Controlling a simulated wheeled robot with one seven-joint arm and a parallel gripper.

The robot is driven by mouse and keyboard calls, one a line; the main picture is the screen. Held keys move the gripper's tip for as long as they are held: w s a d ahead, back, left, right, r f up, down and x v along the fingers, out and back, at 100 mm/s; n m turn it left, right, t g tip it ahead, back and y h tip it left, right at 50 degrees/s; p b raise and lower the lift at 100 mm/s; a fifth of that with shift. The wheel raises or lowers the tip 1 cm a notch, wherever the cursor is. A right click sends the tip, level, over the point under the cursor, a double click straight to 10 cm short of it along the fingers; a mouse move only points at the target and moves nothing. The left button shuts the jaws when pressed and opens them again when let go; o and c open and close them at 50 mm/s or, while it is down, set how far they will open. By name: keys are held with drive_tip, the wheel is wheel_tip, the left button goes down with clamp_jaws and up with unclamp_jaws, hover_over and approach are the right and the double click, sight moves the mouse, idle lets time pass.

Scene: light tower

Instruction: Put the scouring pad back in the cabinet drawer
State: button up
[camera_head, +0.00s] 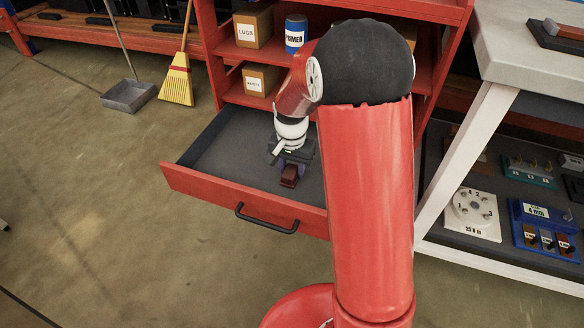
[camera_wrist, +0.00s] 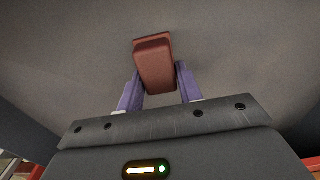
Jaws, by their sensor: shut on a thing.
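The scouring pad (camera_head: 290,175) is a small dark reddish-brown block. My gripper (camera_head: 289,168) is shut on it, inside the outline of the open cabinet drawer (camera_head: 222,165). In the wrist view the pad (camera_wrist: 154,65) sits between the two purple fingers of my gripper (camera_wrist: 158,85), with the grey drawer floor behind it. I cannot tell whether the pad touches the floor. The red drawer is pulled out, and its visible floor is otherwise bare. My arm hides the drawer's right part.
The red cabinet's shelves above the drawer hold a LUGS box (camera_head: 253,27), a blue PRIMER can (camera_head: 296,34) and another box (camera_head: 260,80). A white-legged bench (camera_head: 470,150) stands close on the right. A yellow broom (camera_head: 177,80) and dustpan (camera_head: 129,96) are at the left. The front-left floor is clear.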

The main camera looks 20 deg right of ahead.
sight(292, 168)
drive_tip(key=shift+f, duration=0.1)
drive_tip(key=o, duration=1.2)
wheel_tip(292, 168, up, 11)
drive_tip(key=p, duration=0.2)
drive_tip(key=s+r+n+t, duration=0.2)
drive_tip(key=s+r+n, duration=0.1)
drive_tip(key=s+r, duration=0.65)
drive_tip(key=s+n+t, duration=0.1)
drive_tip(key=s, duration=0.3)
drive_tip(key=s+n+t, duration=0.1)
drive_tip(key=s, duration=0.4)
drive_tip(key=s+n+t, duration=0.1)
drive_tip(key=s+n, duration=0.1)
drive_tip(key=s, duration=0.2)
drive_tip(key=shift+s+a+r, duration=0.4)
